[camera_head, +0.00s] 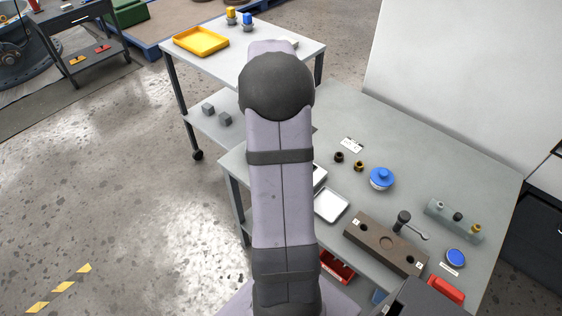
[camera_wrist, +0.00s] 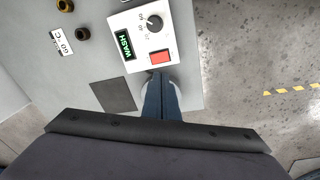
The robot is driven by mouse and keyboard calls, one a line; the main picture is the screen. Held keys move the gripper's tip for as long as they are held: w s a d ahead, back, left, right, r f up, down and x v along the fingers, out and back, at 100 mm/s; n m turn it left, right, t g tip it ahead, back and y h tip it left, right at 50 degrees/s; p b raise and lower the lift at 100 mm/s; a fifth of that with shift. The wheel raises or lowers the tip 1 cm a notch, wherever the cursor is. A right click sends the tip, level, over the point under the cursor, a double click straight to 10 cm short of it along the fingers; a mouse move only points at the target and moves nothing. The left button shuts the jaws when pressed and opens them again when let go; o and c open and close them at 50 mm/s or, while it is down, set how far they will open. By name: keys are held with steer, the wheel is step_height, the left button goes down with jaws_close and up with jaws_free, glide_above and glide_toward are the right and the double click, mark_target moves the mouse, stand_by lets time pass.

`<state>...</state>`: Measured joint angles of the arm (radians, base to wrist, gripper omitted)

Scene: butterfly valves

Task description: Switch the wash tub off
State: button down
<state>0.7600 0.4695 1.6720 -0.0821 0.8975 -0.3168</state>
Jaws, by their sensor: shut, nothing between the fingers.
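A white control box (camera_wrist: 141,22) shows in the wrist view at the top middle, with a green "WASH" display (camera_wrist: 124,44), a black rotary knob (camera_wrist: 154,22) and a red square switch (camera_wrist: 160,56). Small markings stand around the knob, too small to read surely. My gripper (camera_wrist: 160,77) is shut and empty, its fingertips just below the red switch in the picture; I cannot tell whether they touch the box. In the head view my arm hides the gripper and most of the box. I cannot make out a tub.
A dark square plate (camera_wrist: 113,94) lies left of the fingers. Two small fittings and a "60 C" card (camera_wrist: 61,42) are at upper left. In the head view, a white tray (camera_head: 331,205), a brown block (camera_head: 385,243) and a blue-topped valve (camera_head: 381,178) occupy the bench.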

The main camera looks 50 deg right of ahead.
steer(key=n, duration=0.1)
steer(key=r+n, duration=0.1)
steer(key=n, duration=0.1)
steer(key=r+n, duration=0.1)
steer(key=shift+d+r+n, duration=0.25)
steer(key=shift+d+n, duration=0.05)
steer(key=shift+f, duration=0.1)
steer(key=f, duration=0.4)
steer(key=d+f+p, duration=0.1)
steer(key=f, duration=0.4)
steer(key=f+p, duration=0.1)
steer(key=f, duration=0.3)
steer(key=shift+d+f, duration=0.35)
steer(key=shift+f, duration=0.05)
